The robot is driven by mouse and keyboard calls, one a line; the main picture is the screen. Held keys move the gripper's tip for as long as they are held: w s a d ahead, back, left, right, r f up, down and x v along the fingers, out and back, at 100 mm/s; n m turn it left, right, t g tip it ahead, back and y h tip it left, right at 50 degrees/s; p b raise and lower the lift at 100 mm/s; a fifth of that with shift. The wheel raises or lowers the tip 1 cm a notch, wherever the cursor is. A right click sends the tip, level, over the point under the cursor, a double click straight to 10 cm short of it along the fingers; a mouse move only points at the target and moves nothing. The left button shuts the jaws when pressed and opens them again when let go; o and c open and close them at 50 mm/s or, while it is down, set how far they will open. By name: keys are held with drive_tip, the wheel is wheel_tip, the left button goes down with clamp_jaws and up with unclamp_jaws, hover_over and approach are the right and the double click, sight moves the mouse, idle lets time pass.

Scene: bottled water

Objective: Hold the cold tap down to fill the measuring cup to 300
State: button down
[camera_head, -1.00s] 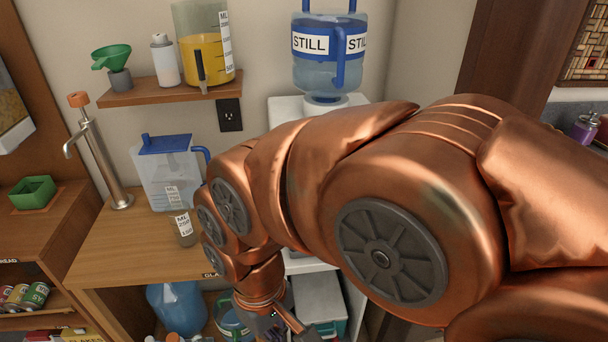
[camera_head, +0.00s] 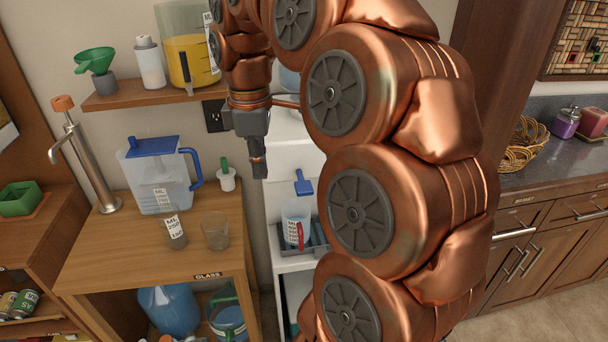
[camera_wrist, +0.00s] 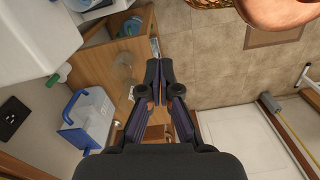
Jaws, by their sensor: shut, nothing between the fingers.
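The white water dispenser (camera_head: 282,160) stands against the wall, partly hidden by my arm. A blue tap lever (camera_head: 303,186) sticks out of its front. A clear measuring cup (camera_head: 296,214) with a white scale label stands below the blue lever on the grey drip tray (camera_head: 286,245). A red part shows at the cup's front; I cannot tell whether it is a handle. The water level cannot be read. My gripper (camera_head: 259,172) points down, shut and empty, left of the blue lever and apart from it. Its shut fingers (camera_wrist: 159,68) also show in the wrist view.
Left of the dispenser, a wooden counter (camera_head: 120,245) holds a blue-lidded pitcher (camera_head: 160,182), a small labelled beaker (camera_head: 174,232), a glass (camera_head: 215,232) and a steel pump tap (camera_head: 90,160). A shelf (camera_head: 140,95) above holds a yellow-filled jug (camera_head: 187,55).

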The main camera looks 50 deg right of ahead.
wheel_tip(320, 180, up, 4)
drive_tip(key=r+n, duration=0.1)
drive_tip(key=n, duration=0.1)
hover_over(303, 187)
drive_tip(key=shift+f, duration=0.25)
drive_tip(key=shift+f, duration=0.1)
drive_tip(key=shift+f+p, duration=1.8)
drive_tip(key=shift+f, duration=5.1)
drive_tip(key=shift+d, duration=0.2)
drive_tip(key=shift+a+f+t, duration=0.1)
drive_tip(key=shift+a+t, duration=0.1)
drive_tip(key=shift+t, duration=0.1)
